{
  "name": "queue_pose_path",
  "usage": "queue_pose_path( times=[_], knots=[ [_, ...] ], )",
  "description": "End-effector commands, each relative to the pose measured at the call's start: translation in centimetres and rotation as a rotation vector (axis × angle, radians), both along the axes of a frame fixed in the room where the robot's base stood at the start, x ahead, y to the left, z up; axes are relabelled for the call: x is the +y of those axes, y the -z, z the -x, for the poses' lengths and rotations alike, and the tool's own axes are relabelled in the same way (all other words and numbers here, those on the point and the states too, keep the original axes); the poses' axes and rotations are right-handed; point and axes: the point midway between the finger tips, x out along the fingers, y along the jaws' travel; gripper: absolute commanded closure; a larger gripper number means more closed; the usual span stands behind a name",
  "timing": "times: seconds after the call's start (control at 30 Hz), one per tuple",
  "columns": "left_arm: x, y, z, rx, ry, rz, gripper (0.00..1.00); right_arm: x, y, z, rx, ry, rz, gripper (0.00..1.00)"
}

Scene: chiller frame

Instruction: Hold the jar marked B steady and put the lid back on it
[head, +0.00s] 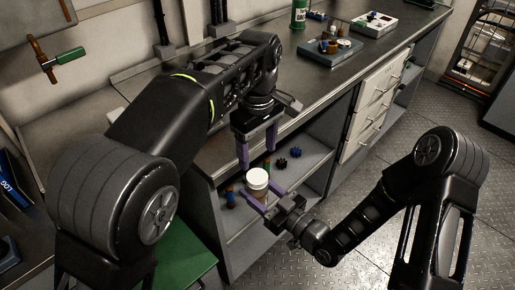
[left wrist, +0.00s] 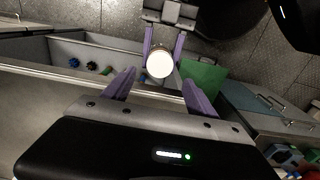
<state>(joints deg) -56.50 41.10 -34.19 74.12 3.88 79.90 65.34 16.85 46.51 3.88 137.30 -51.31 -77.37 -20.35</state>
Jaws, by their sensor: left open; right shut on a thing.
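The jar (head: 258,190) is brown with a white round top that looks like a lid set level on it. In the left wrist view this white top (left wrist: 160,65) is seen from straight above. My right gripper (head: 262,199) is shut on the jar, one purple finger on each side, and holds it upright. My left gripper (head: 257,147) is open and empty above the jar, fingers pointing down. In the left wrist view its fingers (left wrist: 159,92) are spread wide, with the jar top between and beyond them. No letter B can be read.
The grey counter (head: 310,85) runs along behind, with an open shelf (head: 305,172) under it holding blue and dark knobs (head: 281,163). A tray of small items (head: 330,47) and a green bottle (head: 299,14) stand on the counter. A green panel (head: 185,255) is at lower left.

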Motion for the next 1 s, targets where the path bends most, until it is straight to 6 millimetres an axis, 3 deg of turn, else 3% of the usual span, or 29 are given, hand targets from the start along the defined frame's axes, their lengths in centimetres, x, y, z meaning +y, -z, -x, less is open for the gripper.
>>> queue_pose_path(
  times=[0.47, 1.0],
  knots=[
    [0.0, 0.3, 0.0, -0.001, -0.016, 0.001, 0.33, 0.0, -0.1, 0.0, -0.001, 0.0, -0.001, 1.0],
    [0.0, 6.9, 0.0, 0.001, -0.015, 0.0, 0.33, 0.0, -0.1, 0.0, -0.001, 0.0, -0.001, 1.0]
  ],
)
